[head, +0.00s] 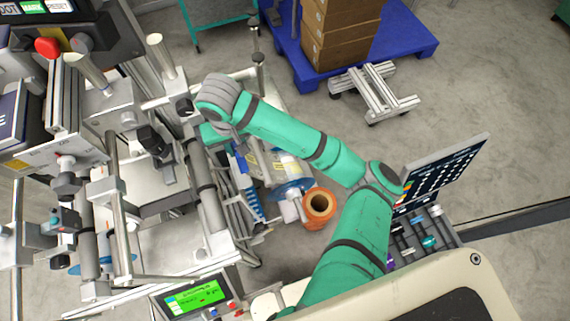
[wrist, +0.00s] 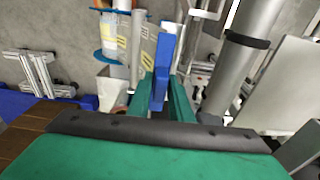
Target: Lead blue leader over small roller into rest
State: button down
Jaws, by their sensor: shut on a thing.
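My gripper (wrist: 162,92) shows in the wrist view as two green fingers shut on the blue leader (wrist: 163,58), a flat blue strip rising between them. In the head view the leader (head: 242,162) is a small blue patch below my wrist, and my fingers are mostly hidden by the arm. A thin grey roller (wrist: 138,50) stands just left of the leader in the wrist view, apart from it. A thicker grey roller with a black band (wrist: 240,58) is to the right. I cannot tell which is the small roller, nor pick out the rest.
The machine frame with several rollers (head: 207,190) fills the left of the head view. A blue pallet with boxes (head: 340,30) is at the back.

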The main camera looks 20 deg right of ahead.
jog(key=shift+a+r, duration=0.65)
jog(key=shift+r, duration=0.05)
jog(key=shift+f, duration=0.1)
dwell(1.4)
jog(key=shift+f, duration=3.55)
jog(key=shift+f, duration=0.9)
jog(key=c, duration=1.6)
grip_release()
jog(key=shift+s+f, duration=0.1)
jog(key=shift+o, duration=0.4)
notch_tip(320, 180, up, 11)
jog(key=s, duration=0.1)
